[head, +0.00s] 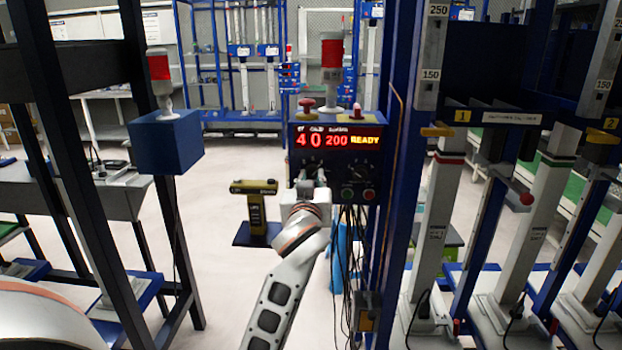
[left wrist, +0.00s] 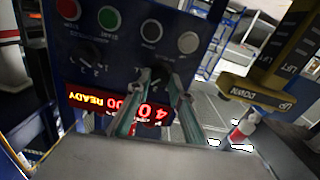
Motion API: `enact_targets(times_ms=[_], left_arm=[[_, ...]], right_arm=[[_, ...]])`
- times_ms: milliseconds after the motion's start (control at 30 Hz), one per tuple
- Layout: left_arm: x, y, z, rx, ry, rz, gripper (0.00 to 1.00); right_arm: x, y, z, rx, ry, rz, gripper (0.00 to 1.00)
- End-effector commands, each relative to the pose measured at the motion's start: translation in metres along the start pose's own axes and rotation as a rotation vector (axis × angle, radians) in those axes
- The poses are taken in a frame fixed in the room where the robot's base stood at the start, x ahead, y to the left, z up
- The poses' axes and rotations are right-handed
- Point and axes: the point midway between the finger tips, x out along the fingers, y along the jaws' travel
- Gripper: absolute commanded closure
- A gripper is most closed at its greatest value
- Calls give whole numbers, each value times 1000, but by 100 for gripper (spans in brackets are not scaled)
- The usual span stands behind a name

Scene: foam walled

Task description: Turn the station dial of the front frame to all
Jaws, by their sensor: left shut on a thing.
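The front frame's control box (head: 340,130) is in the middle of the head view, its red display reading "40 200 READY". My left gripper (head: 312,178) is at the lower left of its face and shut on the station dial there. The fingers and wrist mostly hide this dial, so its pointer position cannot be read. In the left wrist view the panel appears upside down, and the left gripper's two fingers (left wrist: 168,78) reach up to it with a small gap between them. Another dial (left wrist: 93,55) with white markings shows beside them. My right gripper is not in view.
A blue post (head: 395,150) and hanging black cables (head: 350,240) are close right of my arm. A yellow lift control stand (head: 254,205) stands left of it, also in the left wrist view (left wrist: 258,95). A blue box (head: 167,142) hangs further left. Pale floor is clear between.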

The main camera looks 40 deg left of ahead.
Motion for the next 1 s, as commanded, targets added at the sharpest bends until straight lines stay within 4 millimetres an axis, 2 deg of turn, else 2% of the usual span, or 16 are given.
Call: enact_targets(times_ms=[233,400,733,1000], left_arm=[[-1,0,-7,110,1,0,100],[-1,1,-7,240,0,1,100],[0,1,-4,499,-1,1,100],[0,1,-2,638,-1,1,100]], right_arm=[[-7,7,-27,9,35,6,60],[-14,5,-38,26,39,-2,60],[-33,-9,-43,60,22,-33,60],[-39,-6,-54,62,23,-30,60]])
